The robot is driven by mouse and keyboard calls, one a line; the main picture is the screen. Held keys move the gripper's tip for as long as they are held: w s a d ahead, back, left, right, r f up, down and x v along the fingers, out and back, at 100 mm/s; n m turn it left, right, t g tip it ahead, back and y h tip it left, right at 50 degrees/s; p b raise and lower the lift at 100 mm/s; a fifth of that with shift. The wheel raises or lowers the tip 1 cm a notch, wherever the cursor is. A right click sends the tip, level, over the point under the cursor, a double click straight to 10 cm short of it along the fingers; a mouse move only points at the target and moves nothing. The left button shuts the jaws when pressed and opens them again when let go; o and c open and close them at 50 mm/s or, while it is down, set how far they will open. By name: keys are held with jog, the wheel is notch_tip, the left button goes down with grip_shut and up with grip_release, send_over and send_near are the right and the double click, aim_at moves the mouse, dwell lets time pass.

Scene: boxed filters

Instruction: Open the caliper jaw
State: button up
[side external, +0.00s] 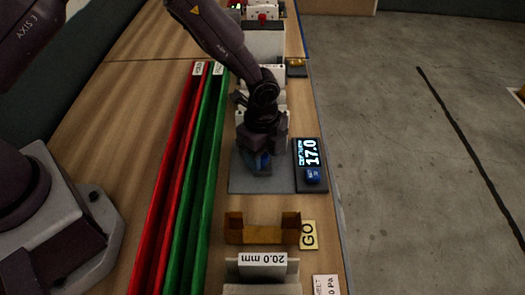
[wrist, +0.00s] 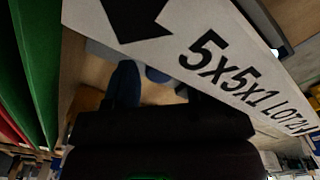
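The caliper station is a grey plate (side external: 245,184) with a dark readout (side external: 308,152) at its right showing 17.0 and a blue knob or button (side external: 313,175) below it. My gripper (side external: 259,152) is low over the plate and hides most of the caliper jaw. A blue part (side external: 262,163) shows at its tip; I cannot tell whether it is jaw or finger. In the wrist view a white box face (wrist: 190,42) with a black arrow and "5x5x1 LOT" is very close. Blue parts (wrist: 123,84) show beneath it. My finger gap is hidden.
Long red (side external: 174,170) and green (side external: 205,165) troughs run left of the station. Nearer the camera are a brown open holder (side external: 262,236) with a GO tag (side external: 308,235) and a block labelled 20.0 mm (side external: 262,262). Other equipment stands behind. The table's right edge is close.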

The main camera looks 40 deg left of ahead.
grip_shut()
jog(key=shift+s+d, duration=1.25)
jog(key=shift+o, duration=1.2)
grip_release()
notch_tip(320, 180, up, 13)
